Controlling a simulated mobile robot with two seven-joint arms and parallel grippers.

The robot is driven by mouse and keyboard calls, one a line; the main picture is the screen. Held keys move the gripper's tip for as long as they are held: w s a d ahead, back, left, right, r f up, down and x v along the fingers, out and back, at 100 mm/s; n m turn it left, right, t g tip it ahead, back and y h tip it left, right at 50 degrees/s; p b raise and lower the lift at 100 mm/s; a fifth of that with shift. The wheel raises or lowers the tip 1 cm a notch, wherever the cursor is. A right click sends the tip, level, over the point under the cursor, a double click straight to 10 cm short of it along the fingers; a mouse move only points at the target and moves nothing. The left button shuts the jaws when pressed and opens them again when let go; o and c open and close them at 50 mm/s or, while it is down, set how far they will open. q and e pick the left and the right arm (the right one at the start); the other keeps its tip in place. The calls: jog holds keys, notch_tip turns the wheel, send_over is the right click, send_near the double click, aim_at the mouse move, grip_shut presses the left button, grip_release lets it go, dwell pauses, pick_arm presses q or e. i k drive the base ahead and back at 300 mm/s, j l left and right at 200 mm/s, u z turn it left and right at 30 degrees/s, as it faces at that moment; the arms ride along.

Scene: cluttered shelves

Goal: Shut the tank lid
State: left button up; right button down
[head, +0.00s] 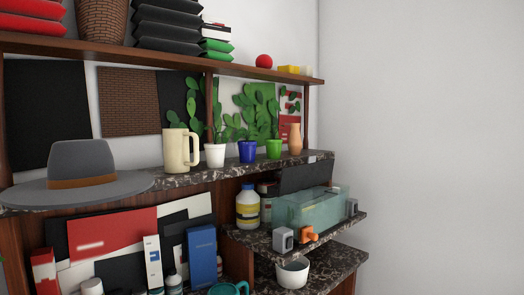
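The tank (312,212) is a clear, greenish glass box on the small marble shelf at the right. A dark flat panel (304,178), which looks like its lid, stands raised and slightly tilted at the tank's back edge. The tank's top looks open. Whether the panel is hinged to the tank cannot be told. Neither of my grippers is in view.
A bottle with a yellow label (248,206) and a jar stand left of the tank. A grey box (283,239) and an orange object (309,234) sit before it. Potted cacti and a beige mug (180,149) line the shelf above. Right of the shelves is bare wall.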

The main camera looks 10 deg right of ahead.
aim_at(310, 171)
jog(key=l+u, duration=0.15)
jog(key=u, duration=0.2)
jog(key=l+u, duration=0.15)
jog(key=u, duration=0.2)
jog(key=l+u, duration=0.15)
jog(key=u, duration=0.25)
jog(key=k+l, duration=0.1)
jog(key=l, duration=0.25)
jog(key=k+l, duration=0.1)
jog(key=l, duration=0.3)
jog(key=k+l, duration=0.1)
jog(key=l, duration=0.25)
